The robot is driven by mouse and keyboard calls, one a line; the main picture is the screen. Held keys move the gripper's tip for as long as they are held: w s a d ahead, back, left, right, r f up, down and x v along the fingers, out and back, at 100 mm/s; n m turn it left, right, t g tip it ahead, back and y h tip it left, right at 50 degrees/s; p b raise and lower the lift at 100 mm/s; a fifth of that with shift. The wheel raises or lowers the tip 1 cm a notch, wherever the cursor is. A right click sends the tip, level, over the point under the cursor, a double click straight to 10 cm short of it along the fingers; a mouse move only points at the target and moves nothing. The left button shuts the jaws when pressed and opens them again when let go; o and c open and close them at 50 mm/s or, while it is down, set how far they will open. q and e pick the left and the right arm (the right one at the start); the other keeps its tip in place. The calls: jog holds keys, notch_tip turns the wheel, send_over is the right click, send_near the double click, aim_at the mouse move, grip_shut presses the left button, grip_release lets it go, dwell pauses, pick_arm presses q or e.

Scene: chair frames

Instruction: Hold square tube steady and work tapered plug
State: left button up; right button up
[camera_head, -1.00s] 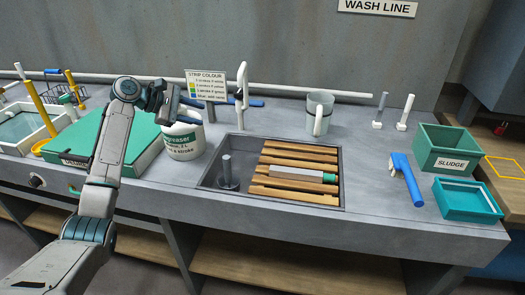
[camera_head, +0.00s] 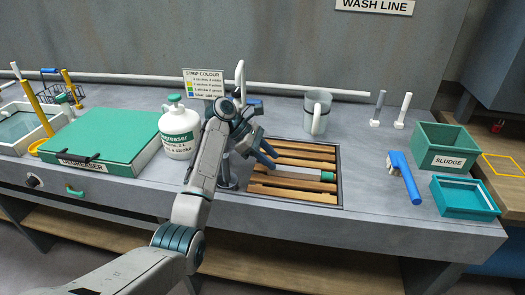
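The square tube (camera_head: 293,172) is a pale grey bar lying across the wooden slats in the sink, partly hidden behind my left gripper. A green end piece, which looks like the tapered plug (camera_head: 327,176), sits at its right end. My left gripper (camera_head: 270,157) hangs above the left part of the slats, near the tube's left end. Its two dark blue fingers look parted, with nothing seen between them. My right gripper is not in view.
The sink holds the wooden slats (camera_head: 295,193). A white degreaser jug (camera_head: 178,140) stands left of my arm. A grey mug (camera_head: 317,108) stands behind the sink. A blue-handled brush (camera_head: 404,177) and green sludge bin (camera_head: 448,148) are at right.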

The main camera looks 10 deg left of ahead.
aim_at(281, 168)
pick_arm(q)
jog(key=shift+x, duration=2.3)
grip_shut()
jog(key=shift+o, duration=0.7)
grip_release()
jog(key=shift+c, duration=0.4)
grip_shut()
